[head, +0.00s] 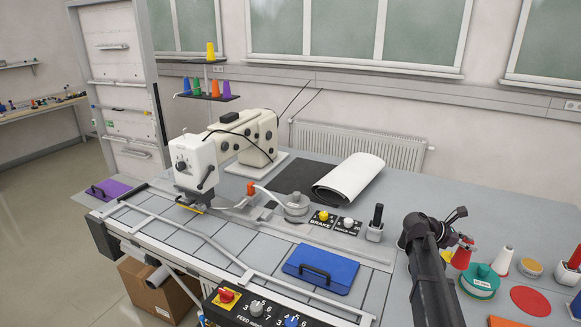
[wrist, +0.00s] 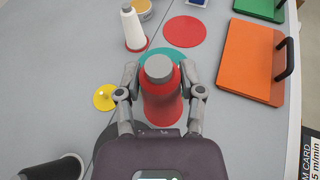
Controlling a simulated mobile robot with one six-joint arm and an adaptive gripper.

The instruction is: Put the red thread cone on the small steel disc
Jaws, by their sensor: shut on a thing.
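The red thread cone (wrist: 161,106) has a grey top and stands between the two fingers of my gripper (wrist: 160,92) in the wrist view. My gripper is shut on it from both sides. In the head view the red cone (head: 462,256) shows just right of my dark arm, which partly hides it. It looks upright; I cannot tell whether its base touches the table. I cannot make out the small steel disc for certain. A grey round metal piece (head: 296,207) sits by the sewing machine in the head view.
Near the cone are a teal round item (head: 480,281), a white cone with a red base (head: 502,261), a yellow-topped tin (head: 531,267), a flat red disc (head: 530,301) and a yellow knobbed disc (wrist: 104,97). An orange folder (wrist: 248,57) lies right. A black-handled post (head: 376,222) stands left of my arm.

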